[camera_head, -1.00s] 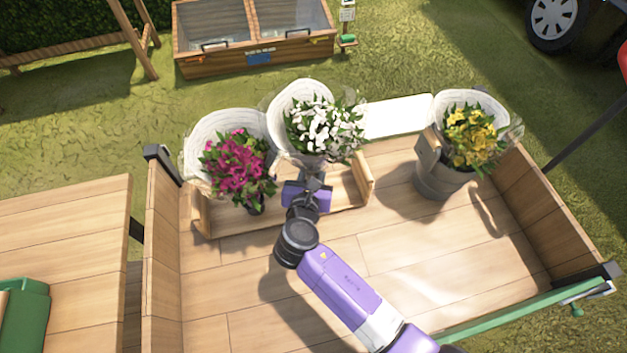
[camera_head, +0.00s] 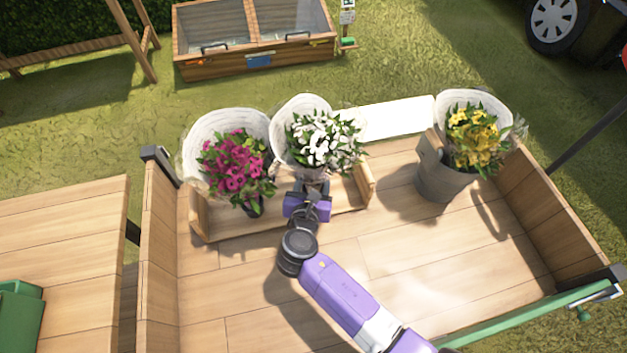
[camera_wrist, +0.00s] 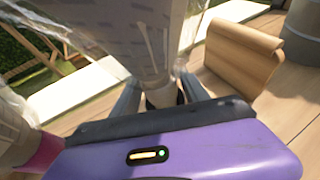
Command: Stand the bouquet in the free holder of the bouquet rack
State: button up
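The white-flowered bouquet (camera_head: 322,142) in pale wrapping stands nearly upright over the right part of the wooden bouquet rack (camera_head: 232,222). My gripper (camera_head: 311,190) is at its lower end, with a finger on each side of the narrow wrapped stem in the wrist view (camera_wrist: 162,97). The gripper looks shut on it. The magenta bouquet (camera_head: 236,165) stands in the left part of the rack. The holder under the white bouquet is hidden, so I cannot tell how far its stem end is inside. The rack's right end board (camera_wrist: 240,55) shows in the wrist view.
A grey bucket (camera_head: 445,180) with a yellow bouquet (camera_head: 474,138) stands to the right on the wooden cart bed (camera_head: 420,245). Low wooden side walls (camera_head: 560,222) bound the bed. The boards in front of the rack are clear. A white panel (camera_head: 398,120) lies behind.

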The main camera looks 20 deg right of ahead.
jog(key=shift+r, duration=0.15)
jog(key=shift+s+a+r+p, duration=0.15)
jog(key=shift+r+p, duration=0.05)
jog(key=shift+p, duration=0.15)
jog(key=p+v, duration=0.8)
jog(key=v, duration=0.3)
jog(key=shift+s+a, duration=0.15)
jog(key=shift+s, duration=0.05)
jog(key=shift+f, duration=0.1)
